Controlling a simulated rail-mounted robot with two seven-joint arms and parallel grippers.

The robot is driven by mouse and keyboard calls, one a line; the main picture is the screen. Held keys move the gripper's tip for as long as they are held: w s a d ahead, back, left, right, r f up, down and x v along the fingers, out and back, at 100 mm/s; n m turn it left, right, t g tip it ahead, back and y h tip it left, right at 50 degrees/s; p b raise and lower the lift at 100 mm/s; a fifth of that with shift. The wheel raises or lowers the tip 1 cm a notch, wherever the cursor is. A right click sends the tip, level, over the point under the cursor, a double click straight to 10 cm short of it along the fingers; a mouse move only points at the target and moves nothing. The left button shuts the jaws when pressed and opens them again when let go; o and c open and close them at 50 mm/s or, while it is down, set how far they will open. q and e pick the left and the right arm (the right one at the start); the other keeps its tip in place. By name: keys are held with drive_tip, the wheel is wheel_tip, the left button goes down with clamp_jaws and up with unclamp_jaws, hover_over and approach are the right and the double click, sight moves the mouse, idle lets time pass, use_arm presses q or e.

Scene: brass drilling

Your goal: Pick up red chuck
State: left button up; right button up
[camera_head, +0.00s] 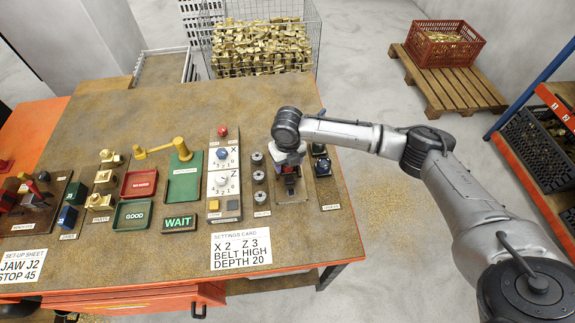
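My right gripper (290,175) points down over a small board (292,198) near the right end of the workbench. A small dark and reddish piece (291,186) shows just under it, and it may be the red chuck. The wrist hides much of this piece, so I cannot tell whether the fingers touch it or are closed.
The workbench (110,255) holds a settings card (240,249), a row of dark round pieces (258,178), a control panel with knobs (222,182), a green tray (133,214) and a red tray (139,183). A wire basket of brass parts (262,48) stands behind.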

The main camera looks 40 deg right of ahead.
drive_tip(key=c, duration=1)
drive_tip(key=shift+r, duration=0.1)
drive_tip(key=shift+c, duration=0.2)
